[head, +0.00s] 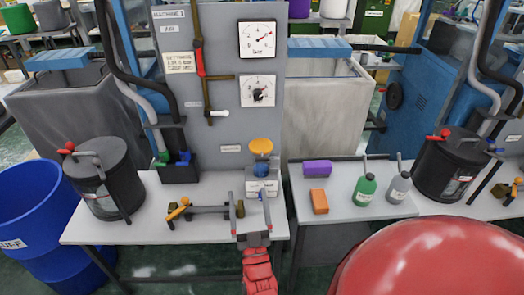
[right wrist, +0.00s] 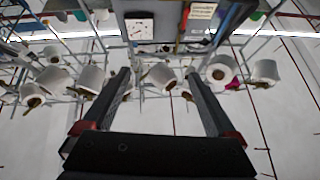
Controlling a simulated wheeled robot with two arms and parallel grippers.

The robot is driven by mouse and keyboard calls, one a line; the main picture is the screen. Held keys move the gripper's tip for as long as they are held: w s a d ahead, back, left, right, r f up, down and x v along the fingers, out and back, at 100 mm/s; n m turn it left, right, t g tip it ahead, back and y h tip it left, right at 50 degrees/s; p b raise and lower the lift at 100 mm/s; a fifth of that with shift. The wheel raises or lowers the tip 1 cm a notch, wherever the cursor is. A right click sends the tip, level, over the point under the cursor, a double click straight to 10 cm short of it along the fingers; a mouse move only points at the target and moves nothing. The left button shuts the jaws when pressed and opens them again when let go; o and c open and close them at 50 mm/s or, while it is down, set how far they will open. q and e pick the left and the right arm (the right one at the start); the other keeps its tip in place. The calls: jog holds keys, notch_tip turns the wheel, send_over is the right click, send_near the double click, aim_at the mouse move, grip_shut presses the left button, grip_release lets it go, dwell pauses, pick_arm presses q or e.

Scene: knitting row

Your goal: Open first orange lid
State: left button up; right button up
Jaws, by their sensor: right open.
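In the right wrist view the two dark fingers (right wrist: 158,105) are spread wide, and the lid cannot be made out there. My left gripper is not in view.
A black canister (head: 103,180) and an orange-handled tool (head: 178,210) are on the left table (head: 130,225). A purple block (head: 317,168), an orange block (head: 319,201) and a green bottle (head: 364,190) are on the right table. A grey gauge panel (head: 225,110) rises behind.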

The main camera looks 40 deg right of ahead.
aim_at(263, 160)
jog(key=w+d+f+m+g+p, duration=0.1)
jog(key=w+d+f+g+p, duration=0.15)
jog(key=d+f+g, duration=0.4)
jog(key=shift+g+y, duration=0.35)
jog(key=shift+y, duration=0.05)
jog(key=p+x, duration=0.1)
jog(key=x, duration=0.5)
jog(key=p+x, duration=0.2)
jog(key=x, duration=0.3)
jog(key=p+x, duration=0.1)
jog(key=x, duration=0.5)
jog(key=shift+w+d+r+p, duration=0.15)
jog(key=shift+d+p, duration=0.15)
jog(key=shift+d, duration=0.15)
grip_shut()
